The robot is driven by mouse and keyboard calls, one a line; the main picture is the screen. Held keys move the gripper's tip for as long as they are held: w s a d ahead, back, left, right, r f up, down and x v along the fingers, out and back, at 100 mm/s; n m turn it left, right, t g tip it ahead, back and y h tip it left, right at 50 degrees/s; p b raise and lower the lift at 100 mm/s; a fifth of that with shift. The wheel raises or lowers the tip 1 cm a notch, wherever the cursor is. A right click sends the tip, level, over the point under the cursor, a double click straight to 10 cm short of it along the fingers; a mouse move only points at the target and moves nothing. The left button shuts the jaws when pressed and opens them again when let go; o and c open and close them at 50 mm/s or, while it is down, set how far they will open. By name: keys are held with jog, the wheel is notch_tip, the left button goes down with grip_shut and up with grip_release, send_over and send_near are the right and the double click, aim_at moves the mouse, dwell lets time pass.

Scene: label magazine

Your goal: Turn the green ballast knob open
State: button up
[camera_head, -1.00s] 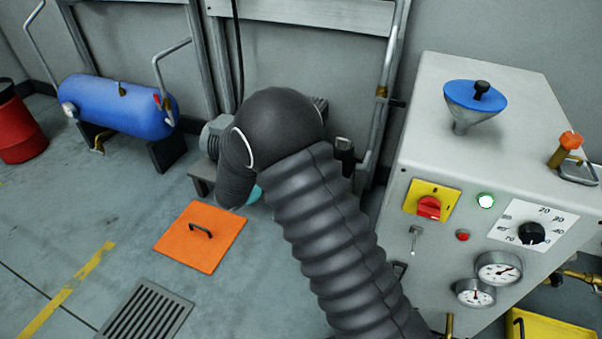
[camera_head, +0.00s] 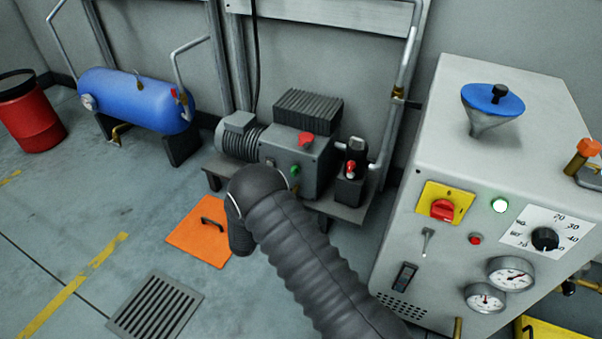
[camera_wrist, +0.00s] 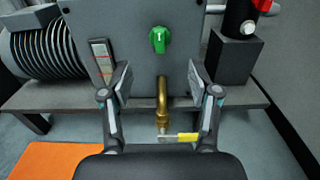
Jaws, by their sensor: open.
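The green ballast knob (camera_head: 295,170) is on the front of the grey pump (camera_head: 322,165), below a red knob (camera_head: 306,139). In the wrist view the green knob (camera_wrist: 159,39) sits upper middle, beyond and between my fingers, apart from them. My gripper (camera_wrist: 160,80) is open and empty, with its two fingers spread in front of the pump face. In the head view my dark sleeved arm hides the gripper's fingers.
A brass drain pipe (camera_wrist: 162,104) with a yellow-handled valve (camera_wrist: 187,137) hangs below the green knob. An orange floor hatch (camera_head: 193,237) lies in front of the pump bench. A grey control cabinet (camera_head: 440,135) stands at right.

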aim_at(292, 172)
jog(key=x, duration=1)
jog(key=shift+w+d, duration=0.15)
jog(key=shift+w, duration=0.1)
